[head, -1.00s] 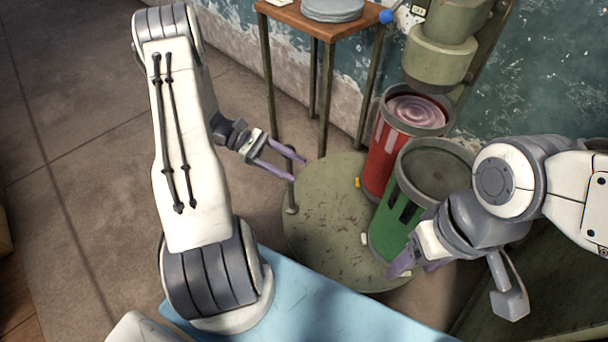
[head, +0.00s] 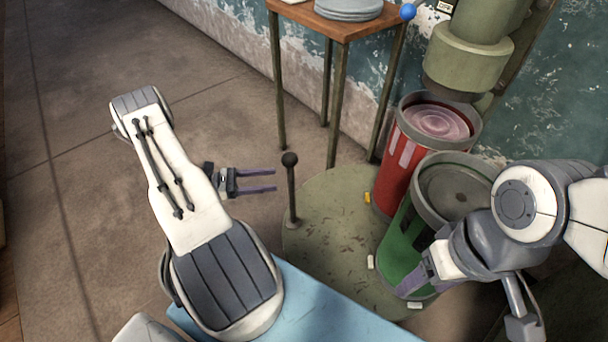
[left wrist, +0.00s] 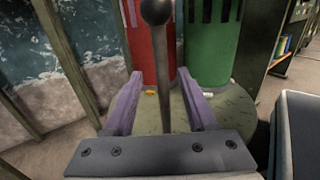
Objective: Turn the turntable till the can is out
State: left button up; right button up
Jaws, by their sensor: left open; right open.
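The round green turntable (head: 335,235) stands low on the floor. A red can (head: 390,180) with a pinkish swirled top and a green can (head: 400,240) with a grey lid stand on its right side. A dark upright post with a ball knob (head: 290,185) rises from its left edge. My left gripper (head: 275,181) is open and empty, just left of the post. In the left wrist view the post (left wrist: 163,70) stands between the open fingers' directions, ahead of the palm. My right gripper (head: 428,272) is open at the green can's front; its fingertips are partly hidden.
A wooden side table (head: 325,22) with grey discs and a blue ball (head: 407,11) stands behind. A green pipe-like spout (head: 465,60) hangs over the red can. A light blue surface (head: 300,305) lies in front. The floor at left is clear.

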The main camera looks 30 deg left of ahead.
pick_arm(q)
jog(key=b+x, duration=0.1)
jog(key=x, duration=0.9)
grip_shut()
dwell(1.2)
